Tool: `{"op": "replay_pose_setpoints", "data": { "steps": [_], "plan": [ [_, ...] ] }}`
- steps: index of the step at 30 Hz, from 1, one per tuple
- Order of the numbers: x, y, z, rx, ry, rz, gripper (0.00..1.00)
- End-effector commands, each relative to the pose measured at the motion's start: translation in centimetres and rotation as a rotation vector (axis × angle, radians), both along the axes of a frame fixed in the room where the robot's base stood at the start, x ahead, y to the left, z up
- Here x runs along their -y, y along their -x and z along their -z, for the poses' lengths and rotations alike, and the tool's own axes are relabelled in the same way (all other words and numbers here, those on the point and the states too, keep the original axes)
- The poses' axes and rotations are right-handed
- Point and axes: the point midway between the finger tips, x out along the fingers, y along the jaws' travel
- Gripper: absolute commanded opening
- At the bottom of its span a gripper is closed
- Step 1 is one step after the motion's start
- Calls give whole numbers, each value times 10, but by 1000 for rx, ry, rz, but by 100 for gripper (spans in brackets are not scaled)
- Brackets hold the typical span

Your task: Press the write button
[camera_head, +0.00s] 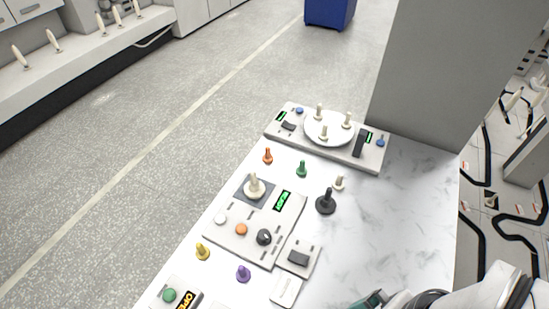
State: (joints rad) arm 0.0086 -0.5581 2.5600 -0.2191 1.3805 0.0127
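A light grey control panel (232,244) lies on the white marbled table. It carries a white button (220,218), an orange button (241,229), a black knob (264,237) and a small display (283,200) with green text. A cream bobbin (254,187) stands on the panel's dark square. I cannot read which button is marked write. My gripper (370,300) is only partly in view at the bottom edge, right of the panel and apart from it; its fingertips are not clearly visible.
Behind stands a tray unit (275,130) with a round white plate (318,137) holding cream bobbins. Loose bobbins stand around the panel: orange (267,156), green (301,169), black (326,203), yellow (202,252), purple (243,274). A small switch box (299,257) sits beside the panel. The table's right side is clear.

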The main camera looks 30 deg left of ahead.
Motion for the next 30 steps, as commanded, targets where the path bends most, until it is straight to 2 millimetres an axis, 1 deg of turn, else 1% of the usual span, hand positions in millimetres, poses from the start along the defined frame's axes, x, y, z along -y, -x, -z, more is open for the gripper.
{"op": "replay_pose_setpoints", "data": {
  "steps": [1, 2, 3, 8, 9, 14, 15, 17, 30],
  "plan": [
    [0, 0, 0, 0, 0, 0, 95],
    [0, 0, 0, 0, 0, 0, 89],
    [0, 0, 0, 0, 0, 0, 82],
    [0, 0, 0, 0, 0, 0, 53],
    [0, 0, 0, 0, 0, 0, 46],
    [0, 0, 0, 0, 0, 0, 17],
    [0, 0, 0, 0, 0, 0, 10],
    [0, 0, 0, 0, 0, 0, 0],
    [0, 0, 0, 0, 0, 0, 0]
  ]
}}
